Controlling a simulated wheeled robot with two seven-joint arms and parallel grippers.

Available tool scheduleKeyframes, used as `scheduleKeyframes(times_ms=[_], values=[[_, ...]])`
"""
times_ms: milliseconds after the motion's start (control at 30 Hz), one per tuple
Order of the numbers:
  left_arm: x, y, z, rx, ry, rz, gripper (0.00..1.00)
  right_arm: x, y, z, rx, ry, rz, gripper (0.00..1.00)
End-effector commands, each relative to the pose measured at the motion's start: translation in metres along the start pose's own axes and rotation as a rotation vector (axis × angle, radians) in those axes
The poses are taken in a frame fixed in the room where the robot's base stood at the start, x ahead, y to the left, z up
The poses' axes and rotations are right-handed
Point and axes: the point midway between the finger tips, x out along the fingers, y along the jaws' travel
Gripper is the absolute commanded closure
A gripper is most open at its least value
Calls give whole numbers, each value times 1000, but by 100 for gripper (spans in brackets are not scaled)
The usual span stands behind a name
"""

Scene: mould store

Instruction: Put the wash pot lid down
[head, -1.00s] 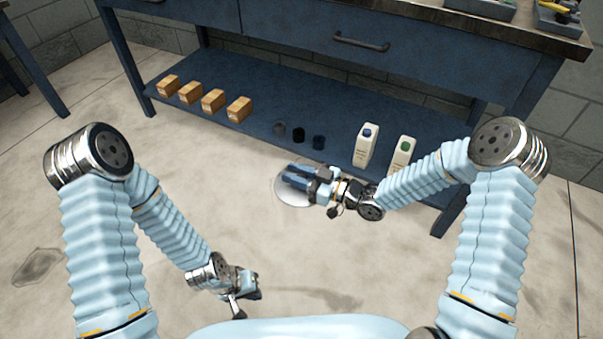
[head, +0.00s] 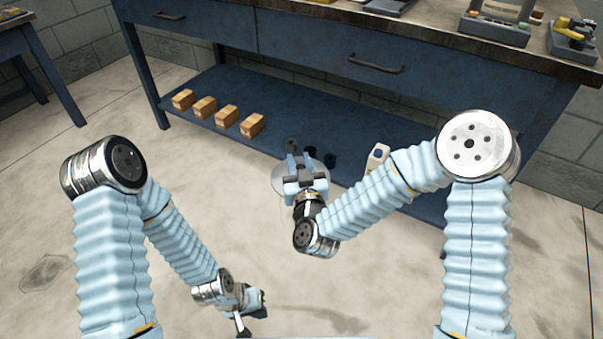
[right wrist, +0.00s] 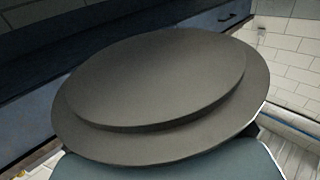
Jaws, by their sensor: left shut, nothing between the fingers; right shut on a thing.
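The wash pot lid is a round grey disc with a raised inner step; it fills most of the right wrist view (right wrist: 160,85). In the head view the lid (head: 281,182) shows as a pale disc partly hidden behind my right gripper (head: 301,168). My right gripper is shut on the lid and holds it in front of the bench's lower shelf. My left gripper (head: 256,308) is shut and empty, low over the floor at the bottom of the head view. No pot shows in the head view.
The blue workbench (head: 310,45) has a lower shelf (head: 200,118). Several small cardboard boxes (head: 227,117) stand on its left part. Dark cups (head: 330,160) and a white bottle (head: 376,158) stand behind my right arm. Trays and tools (head: 495,30) lie on the worktop.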

Motion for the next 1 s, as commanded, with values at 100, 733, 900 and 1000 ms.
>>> scheduleKeyframes(times_ms=[100, 733, 900, 1000], values=[[0, 0, 0, 0, 0, 0, 100, 2, -3, -9, 1, 2, 84, 100], [0, 0, 0, 0, 0, 0, 100, -7, 14, 17, 2, -3, -284, 100], [0, 0, 0, 0, 0, 0, 100, -11, 19, 30, 4, -2, -466, 100], [0, 0, 0, 0, 0, 0, 100, -14, 22, 38, 6, -2, -570, 100]])
